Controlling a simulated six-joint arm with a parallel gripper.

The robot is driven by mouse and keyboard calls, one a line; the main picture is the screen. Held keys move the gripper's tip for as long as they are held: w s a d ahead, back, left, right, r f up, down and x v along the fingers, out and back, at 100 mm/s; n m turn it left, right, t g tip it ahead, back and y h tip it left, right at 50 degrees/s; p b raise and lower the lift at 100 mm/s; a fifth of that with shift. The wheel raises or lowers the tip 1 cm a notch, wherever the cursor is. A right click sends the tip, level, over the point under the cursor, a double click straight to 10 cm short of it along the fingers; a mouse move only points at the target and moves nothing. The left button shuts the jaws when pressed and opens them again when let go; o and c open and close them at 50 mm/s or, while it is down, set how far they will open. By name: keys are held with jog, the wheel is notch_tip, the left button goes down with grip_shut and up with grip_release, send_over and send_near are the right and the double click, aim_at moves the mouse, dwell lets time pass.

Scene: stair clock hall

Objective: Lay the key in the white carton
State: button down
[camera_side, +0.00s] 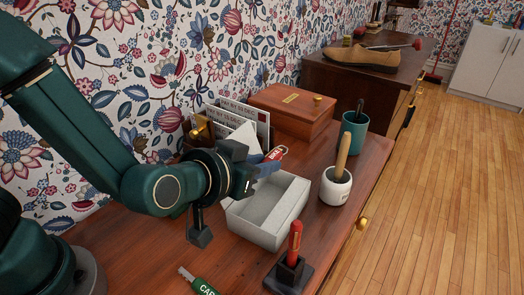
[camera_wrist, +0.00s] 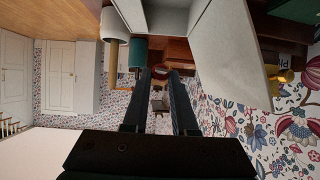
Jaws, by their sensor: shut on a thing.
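The white carton (camera_side: 289,228) stands open-topped on the wooden table, its inside looking empty in the side view. My gripper (camera_side: 268,167) is over its far left part, pointing right, with the fingers above the rim. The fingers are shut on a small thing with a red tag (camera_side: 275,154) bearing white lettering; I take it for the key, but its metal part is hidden. In the wrist view my gripper's fingers (camera_wrist: 160,75) run close together, and the held thing is too small to make out.
A white pot (camera_side: 335,190) with a wooden handle, a teal cup (camera_side: 355,135) and a red pen in a black stand (camera_side: 290,270) lie around the carton. Behind are a wooden box (camera_side: 293,110) and a card rack. A green-handled thing (camera_side: 203,287) lies in front.

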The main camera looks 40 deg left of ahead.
jog(key=shift+s+a+f, duration=0.15)
jog(key=shift+f, duration=1.8)
jog(key=shift+s+a+f, duration=0.15)
jog(key=shift+f, duration=1.8)
jog(key=c, duration=1)
grip_release()
jog(key=shift+r, duration=0.1)
jog(key=shift+r, duration=2.9)
